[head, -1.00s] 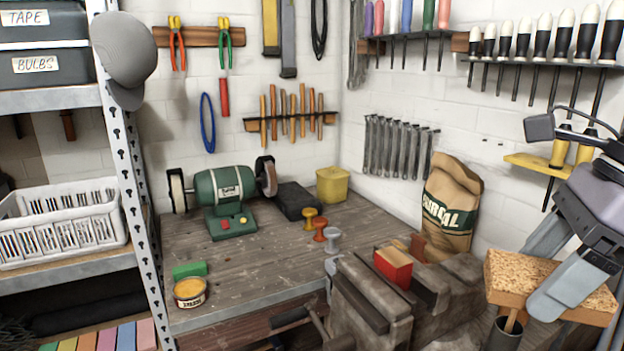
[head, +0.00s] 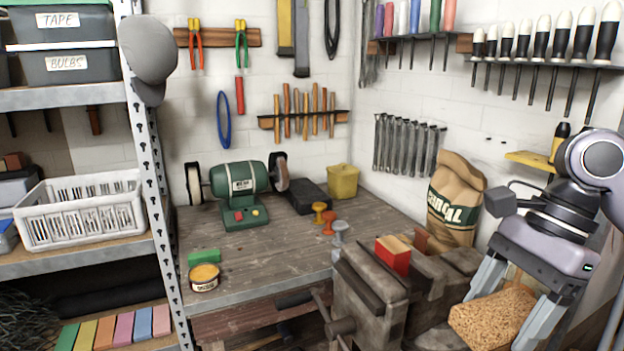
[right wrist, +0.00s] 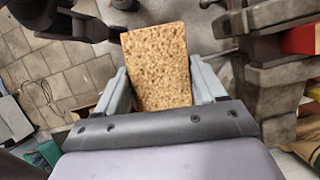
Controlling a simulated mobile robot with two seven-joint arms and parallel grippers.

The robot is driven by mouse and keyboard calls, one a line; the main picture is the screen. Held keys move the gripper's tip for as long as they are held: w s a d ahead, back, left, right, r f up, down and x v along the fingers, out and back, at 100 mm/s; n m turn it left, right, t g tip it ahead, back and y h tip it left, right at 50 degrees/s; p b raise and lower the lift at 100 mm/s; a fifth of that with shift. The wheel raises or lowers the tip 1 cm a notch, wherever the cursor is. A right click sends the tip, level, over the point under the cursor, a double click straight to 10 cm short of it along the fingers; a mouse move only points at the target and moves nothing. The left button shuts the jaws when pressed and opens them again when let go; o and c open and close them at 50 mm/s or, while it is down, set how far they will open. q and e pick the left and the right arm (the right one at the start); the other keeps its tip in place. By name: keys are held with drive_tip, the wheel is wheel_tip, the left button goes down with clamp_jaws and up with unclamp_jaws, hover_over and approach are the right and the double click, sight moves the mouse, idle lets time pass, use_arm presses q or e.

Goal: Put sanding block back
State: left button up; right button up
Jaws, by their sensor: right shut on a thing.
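A tan, speckled, cork-like block (head: 493,315), which looks like the sanding block, is at the lower right of the head view. My right gripper (head: 508,308) is shut on it, with one pale finger on each side. In the right wrist view the block (right wrist: 158,70) sits between the two fingers (right wrist: 158,85), its broad speckled face toward the camera. It is held in the air to the right of the vise (head: 385,305). My left gripper is in neither view.
A red block (head: 393,260) sits at the vise jaws. The workbench (head: 270,255) holds a green grinder (head: 238,190), a yellow box (head: 343,181) and an open tin (head: 204,278). A charcoal bag (head: 455,205) stands behind the vise. Shelves with a white basket (head: 85,212) are at left.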

wheel_tip(320, 180, down, 16)
drive_tip(key=w+a+n+g+h, duration=0.1)
drive_tip(key=a+n+g+h, duration=0.1)
drive_tip(key=n, duration=1.3)
drive_tip(key=shift+w+r+g+h, duration=0.2)
drive_tip(key=shift+w+g+h, duration=0.3)
drive_tip(key=shift+h, duration=0.7)
